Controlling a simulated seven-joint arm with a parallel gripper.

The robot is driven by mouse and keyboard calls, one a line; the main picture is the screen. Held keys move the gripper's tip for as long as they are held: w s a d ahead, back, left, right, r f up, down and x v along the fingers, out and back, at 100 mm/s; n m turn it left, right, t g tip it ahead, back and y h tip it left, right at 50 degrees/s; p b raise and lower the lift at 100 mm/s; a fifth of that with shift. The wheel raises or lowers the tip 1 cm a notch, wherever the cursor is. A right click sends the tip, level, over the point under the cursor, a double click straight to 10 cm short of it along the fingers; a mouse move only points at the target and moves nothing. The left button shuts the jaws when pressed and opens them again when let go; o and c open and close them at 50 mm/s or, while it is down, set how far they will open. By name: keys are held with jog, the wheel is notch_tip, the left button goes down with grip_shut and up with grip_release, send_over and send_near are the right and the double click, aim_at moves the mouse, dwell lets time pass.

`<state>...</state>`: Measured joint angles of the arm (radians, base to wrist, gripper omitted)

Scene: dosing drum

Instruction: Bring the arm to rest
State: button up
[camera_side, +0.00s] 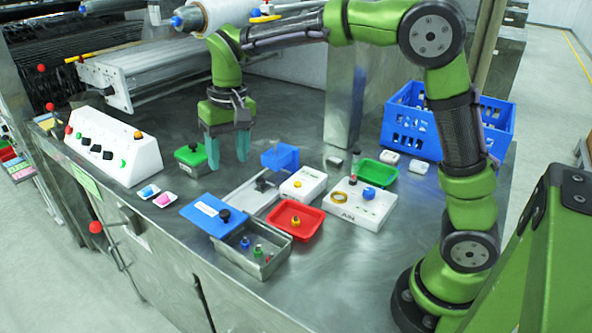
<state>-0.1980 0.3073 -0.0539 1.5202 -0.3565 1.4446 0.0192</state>
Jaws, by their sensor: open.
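My gripper (228,167) points straight down at the left middle of the steel table, at the end of my green arm. Its two teal fingers stand wide apart with nothing between them. I cannot tell how far the fingertips are above the table (310,270).
A white control box (105,150) stands left. A steel bin (255,252) with a blue lid, a red tray (294,232), white boxes (358,204), an empty-looking green tray (376,172) and a blue crate (410,130) fill the middle and right. The front right table is clear.

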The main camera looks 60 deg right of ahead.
jog(key=s+d+r+t, duration=0.1)
jog(key=s+d+t, duration=0.1)
jog(key=s, duration=0.8)
jog(key=s+d+r+t+y, duration=0.1)
jog(key=s+t, duration=0.3)
jog(key=s, duration=0.6)
jog(key=shift+s+d+r+m, duration=0.2)
jog(key=shift+d+m, duration=0.1)
jog(key=shift+d, duration=0.4)
